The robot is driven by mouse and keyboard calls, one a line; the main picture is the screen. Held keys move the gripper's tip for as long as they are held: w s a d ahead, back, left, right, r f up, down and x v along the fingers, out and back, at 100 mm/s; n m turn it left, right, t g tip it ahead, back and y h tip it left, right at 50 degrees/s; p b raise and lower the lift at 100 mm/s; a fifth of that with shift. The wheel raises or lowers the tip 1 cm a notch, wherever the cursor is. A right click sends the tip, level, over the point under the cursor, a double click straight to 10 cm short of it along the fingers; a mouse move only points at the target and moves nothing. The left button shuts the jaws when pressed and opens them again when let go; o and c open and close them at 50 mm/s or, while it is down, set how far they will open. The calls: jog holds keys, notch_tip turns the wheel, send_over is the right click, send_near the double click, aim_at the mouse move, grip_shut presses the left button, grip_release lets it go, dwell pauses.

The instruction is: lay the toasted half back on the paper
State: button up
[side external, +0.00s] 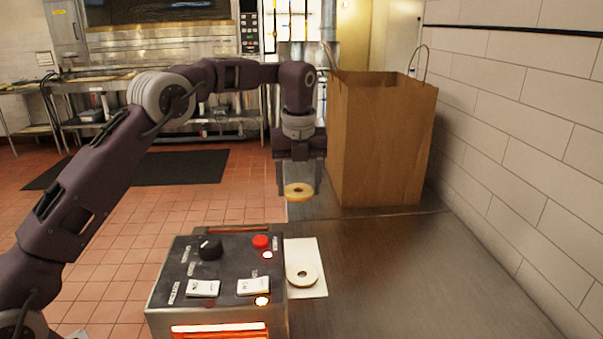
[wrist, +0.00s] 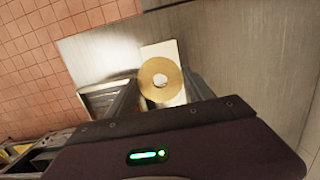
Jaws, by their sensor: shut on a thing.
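My gripper (side external: 299,190) is shut on a golden-brown bagel half (side external: 298,193). It holds the half roughly flat in the air, above and beyond the toaster. In the wrist view the held half (wrist: 153,73) shows its hole between the fingers and covers part of the paper (wrist: 158,48). In the side view the white paper (side external: 318,257) lies on the metal counter, right beside the toaster. A paler bagel half (side external: 302,282) lies on the paper's nearer part. The paper's far part is bare. That paler half is not visible in the wrist view.
The toaster (side external: 215,270) has a dial, a red button, white switches and glowing orange slots. A tall brown paper bag (side external: 385,140) stands on the counter behind and right. The counter (side external: 420,270) right of the paper is clear, up to the tiled wall.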

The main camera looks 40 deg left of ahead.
aim_at(298, 252)
notch_tip(298, 252, down, 16)
jog(key=shift+r, duration=0.15)
jog(key=o, duration=1.5)
jog(key=o, duration=0.3)
